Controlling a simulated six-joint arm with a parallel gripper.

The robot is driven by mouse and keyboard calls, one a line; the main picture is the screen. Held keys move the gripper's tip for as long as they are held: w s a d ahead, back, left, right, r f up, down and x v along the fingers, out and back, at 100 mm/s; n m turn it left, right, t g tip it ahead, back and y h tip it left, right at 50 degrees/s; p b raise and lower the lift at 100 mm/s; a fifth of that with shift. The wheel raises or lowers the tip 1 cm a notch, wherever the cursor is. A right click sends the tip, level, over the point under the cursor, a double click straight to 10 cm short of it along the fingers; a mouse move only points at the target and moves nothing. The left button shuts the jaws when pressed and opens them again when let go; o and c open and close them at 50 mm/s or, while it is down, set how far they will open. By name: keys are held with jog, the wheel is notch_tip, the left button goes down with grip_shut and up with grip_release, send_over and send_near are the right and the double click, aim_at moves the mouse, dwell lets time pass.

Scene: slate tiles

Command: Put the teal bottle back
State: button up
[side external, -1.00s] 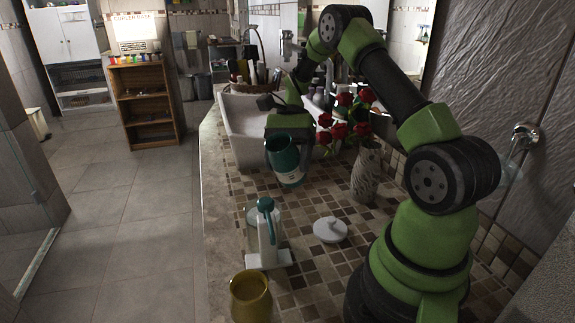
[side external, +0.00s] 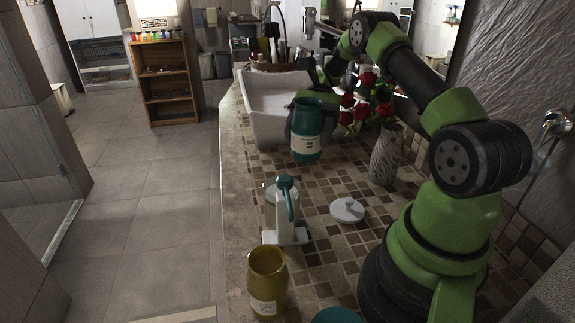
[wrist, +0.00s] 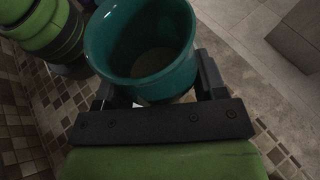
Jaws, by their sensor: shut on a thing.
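The teal bottle (side external: 306,135) is wide-mouthed with a white label, and it stands about upright in front of the white basin in the side external view. My gripper (side external: 296,122) is shut on it, mostly hidden behind it. In the wrist view the teal bottle (wrist: 150,70) sits between the two dark fingers of my gripper (wrist: 158,85), its open mouth toward the camera. The bottle looks raised over the tiled counter, but I cannot tell how large any gap below it is.
A white lid (side external: 347,210) and a vase of roses (side external: 386,155) are to the right. A white basin (side external: 262,130) is behind. Part of a teal thing (side external: 338,316) shows at the bottom edge.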

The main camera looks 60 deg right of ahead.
jog(key=w+a+f+m+t+h, duration=0.1)
jog(key=w+a+m+t+h, duration=0.1)
jog(key=w+m+t, duration=0.45)
jog(key=w+a+f+m+t+h, duration=0.1)
jog(key=w+a+m+t+h, duration=0.1)
jog(key=w+m+t, duration=0.45)
jog(key=shift+n+h, duration=0.3)
jog(key=f, duration=1)
jog(key=shift+w+d+f, duration=0.15)
jog(key=shift+w+d, duration=0.05)
jog(key=shift+w, duration=0.15)
jog(key=shift+f, duration=0.1)
jog(key=o, duration=1.1)
